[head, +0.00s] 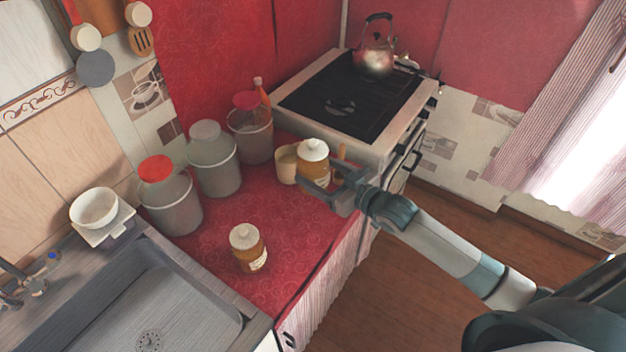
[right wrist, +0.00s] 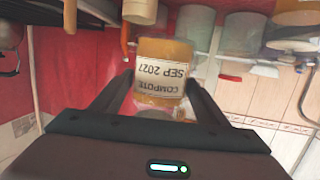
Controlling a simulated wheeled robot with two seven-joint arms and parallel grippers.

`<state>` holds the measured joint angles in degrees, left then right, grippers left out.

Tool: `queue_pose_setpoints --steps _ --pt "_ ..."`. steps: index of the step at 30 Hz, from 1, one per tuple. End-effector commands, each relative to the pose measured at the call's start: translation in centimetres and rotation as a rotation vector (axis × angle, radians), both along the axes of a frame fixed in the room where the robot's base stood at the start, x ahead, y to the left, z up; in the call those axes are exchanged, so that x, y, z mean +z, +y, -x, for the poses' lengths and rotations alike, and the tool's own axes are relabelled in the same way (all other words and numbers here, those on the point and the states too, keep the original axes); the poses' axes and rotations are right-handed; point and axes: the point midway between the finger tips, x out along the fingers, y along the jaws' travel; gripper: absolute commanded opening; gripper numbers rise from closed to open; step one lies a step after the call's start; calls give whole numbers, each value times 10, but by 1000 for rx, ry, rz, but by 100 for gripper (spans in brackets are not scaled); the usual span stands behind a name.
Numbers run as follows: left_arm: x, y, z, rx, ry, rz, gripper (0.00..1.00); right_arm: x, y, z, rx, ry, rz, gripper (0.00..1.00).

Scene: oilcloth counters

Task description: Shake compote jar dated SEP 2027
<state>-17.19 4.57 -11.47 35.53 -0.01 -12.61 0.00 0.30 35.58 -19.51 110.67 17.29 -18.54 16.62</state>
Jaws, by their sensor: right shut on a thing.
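A compote jar (head: 313,168) with a white lid and amber contents is between the fingers of my right gripper (head: 325,190), near the stove's front corner. In the right wrist view this jar (right wrist: 163,62) has a label reading COMPOTE SEP 2027, upside down in the picture; the gripper (right wrist: 160,98) is shut on it. I cannot tell for sure whether its base touches the counter. A second amber jar (head: 248,250) with a pale lid stands upright on the red counter, its label too small to read. My left gripper is not in view.
Several grey canisters (head: 214,165) line the wall side of the red oilcloth counter (head: 292,225). A beige cup (head: 286,164) stands close beside the held jar. The stove (head: 345,105) with a kettle (head: 375,52) is behind; a sink (head: 150,310) is at lower left.

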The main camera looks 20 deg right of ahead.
Motion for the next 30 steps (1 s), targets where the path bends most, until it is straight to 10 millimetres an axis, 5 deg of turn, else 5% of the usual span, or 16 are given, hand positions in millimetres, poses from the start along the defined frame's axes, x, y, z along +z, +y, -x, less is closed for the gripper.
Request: queue_pose_setpoints --steps 14,28,30 --pt "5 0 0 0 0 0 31 6 0 -1 0 -7 -1 20" --pt "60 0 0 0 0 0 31 64 0 -1 0 -7 -1 20" --pt "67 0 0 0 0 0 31 85 0 -1 1 -11 1 20"
